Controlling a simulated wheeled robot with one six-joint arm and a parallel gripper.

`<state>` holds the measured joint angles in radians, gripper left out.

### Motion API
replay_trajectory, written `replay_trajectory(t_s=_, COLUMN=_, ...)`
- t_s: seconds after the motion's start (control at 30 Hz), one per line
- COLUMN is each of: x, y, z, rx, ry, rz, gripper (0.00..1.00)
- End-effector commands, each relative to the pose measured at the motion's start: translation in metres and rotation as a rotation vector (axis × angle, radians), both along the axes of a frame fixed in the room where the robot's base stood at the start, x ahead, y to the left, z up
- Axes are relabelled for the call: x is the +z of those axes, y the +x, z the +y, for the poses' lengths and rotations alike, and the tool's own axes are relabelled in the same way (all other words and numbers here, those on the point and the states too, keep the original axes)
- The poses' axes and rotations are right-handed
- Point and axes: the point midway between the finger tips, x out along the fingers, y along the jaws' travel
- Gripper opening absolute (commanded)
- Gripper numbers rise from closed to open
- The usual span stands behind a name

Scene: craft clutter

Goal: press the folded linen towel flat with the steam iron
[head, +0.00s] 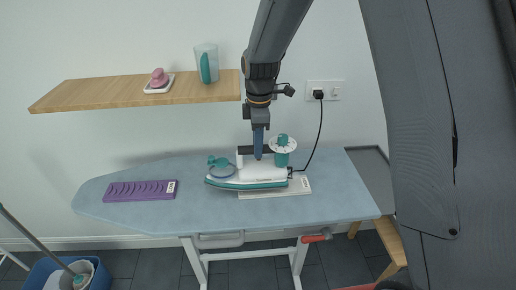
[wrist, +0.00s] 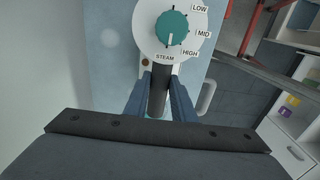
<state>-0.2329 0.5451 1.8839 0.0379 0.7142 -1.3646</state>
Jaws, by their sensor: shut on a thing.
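The steam iron (head: 262,176), white with a teal base, sits on the right half of the board, over a pale flat rest plate (head: 300,187). I cannot tell whether it touches the plate. My gripper (head: 258,152) comes down from above and is shut on the iron's dark handle (wrist: 157,98), with a finger on each side. A teal dial (wrist: 172,28) marked LOW, MID, HIGH and STEAM has its white mark pointing down. The purple folded towel (head: 140,190), with wavy ridges and a small label, lies flat to the left, apart from the iron.
The blue ironing board (head: 330,206) is clear between towel and iron. A black cord (head: 318,135) runs from the iron to the wall socket (head: 326,90). A wooden shelf (head: 100,92) above holds a pink item (head: 158,77) and a clear cup (head: 206,62). A blue bucket (head: 45,272) stands lower left.

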Motion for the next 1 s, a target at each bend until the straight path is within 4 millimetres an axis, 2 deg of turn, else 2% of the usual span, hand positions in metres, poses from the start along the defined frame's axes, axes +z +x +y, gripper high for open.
replay_trajectory(t_s=0.03, x=0.007, y=0.002, z=0.0, rx=0.0, ry=0.001, rz=-0.006, gripper=0.0)
replay_trajectory(t_s=0.6, x=0.044, y=0.002, z=0.0, rx=0.0, ry=0.002, rz=-0.006, gripper=0.0)
replay_trajectory(t_s=1.0, x=0.049, y=0.002, z=0.0, rx=0.0, ry=0.001, rz=-0.004, gripper=0.0)
